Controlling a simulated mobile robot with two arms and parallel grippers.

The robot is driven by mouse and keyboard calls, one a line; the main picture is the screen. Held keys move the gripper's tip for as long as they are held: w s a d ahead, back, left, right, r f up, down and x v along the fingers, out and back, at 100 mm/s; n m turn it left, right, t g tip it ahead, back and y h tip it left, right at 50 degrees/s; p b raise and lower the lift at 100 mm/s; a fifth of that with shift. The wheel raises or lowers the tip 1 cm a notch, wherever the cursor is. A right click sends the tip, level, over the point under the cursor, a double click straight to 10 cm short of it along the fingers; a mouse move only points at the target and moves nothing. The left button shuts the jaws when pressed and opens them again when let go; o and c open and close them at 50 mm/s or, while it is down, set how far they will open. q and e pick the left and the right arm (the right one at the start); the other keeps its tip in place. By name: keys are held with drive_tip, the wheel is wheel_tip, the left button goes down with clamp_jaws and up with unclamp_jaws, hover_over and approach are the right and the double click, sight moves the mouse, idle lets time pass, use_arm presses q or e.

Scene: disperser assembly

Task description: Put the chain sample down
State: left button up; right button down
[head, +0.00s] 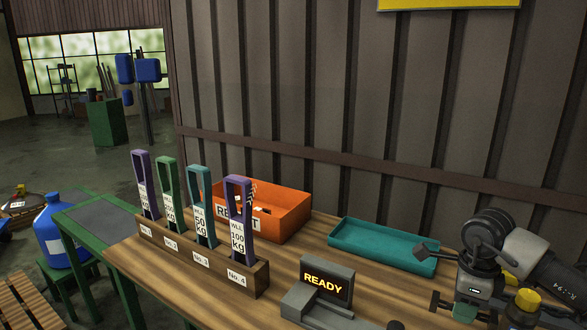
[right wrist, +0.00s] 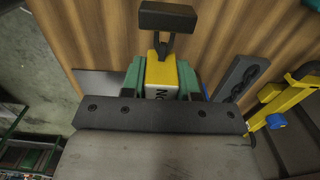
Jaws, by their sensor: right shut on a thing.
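My right gripper (head: 462,308) is at the lower right of the head view, at the right end of the wooden table. In the right wrist view its green fingers (right wrist: 165,82) are shut on a yellow piece (right wrist: 165,68) with a white label, of which only "NO" is readable. A dark fork and block (right wrist: 167,17) extend beyond that piece, over the wood. I take this held piece to be the chain sample; no separate links can be made out. Whether it touches the table cannot be told. My left gripper is not in view.
A teal tray (head: 385,246) lies behind and left of my right gripper. A grey device (head: 340,271) reading "READY" stands to its left. A wooden rack (head: 200,264) holds several labelled coloured tags. An orange box (head: 285,212) stands behind it. A yellow-and-blue fixture (right wrist: 275,112) is close by.

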drive_tip(key=s+a+f+n+p, duration=0.1)
drive_tip(key=s+a+n, duration=0.3)
drive_tip(key=n, duration=0.4)
drive_tip(key=s+a+f+n+p, duration=0.1)
drive_tip(key=s+a+n, duration=0.3)
drive_tip(key=s+n, duration=0.2)
drive_tip(key=s+a+f+n+p, duration=0.1)
drive_tip(key=s+a+n+p, duration=0.1)
drive_tip(key=s+a+n, duration=0.3)
drive_tip(key=shift+s+f+n, duration=0.1)
drive_tip(key=shift+f+n, duration=0.1)
drive_tip(key=shift+n, duration=0.95)
drive_tip(key=shift+s+f+n, duration=0.1)
drive_tip(key=shift+f+n, duration=0.05)
drive_tip(key=shift+n, duration=1)
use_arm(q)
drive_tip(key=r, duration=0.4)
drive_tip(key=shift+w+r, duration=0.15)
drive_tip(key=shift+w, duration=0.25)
use_arm(e)
drive_tip(key=shift+s+a+n, duration=0.2)
drive_tip(key=shift+n, duration=0.2)
drive_tip(key=shift+d, duration=0.1)
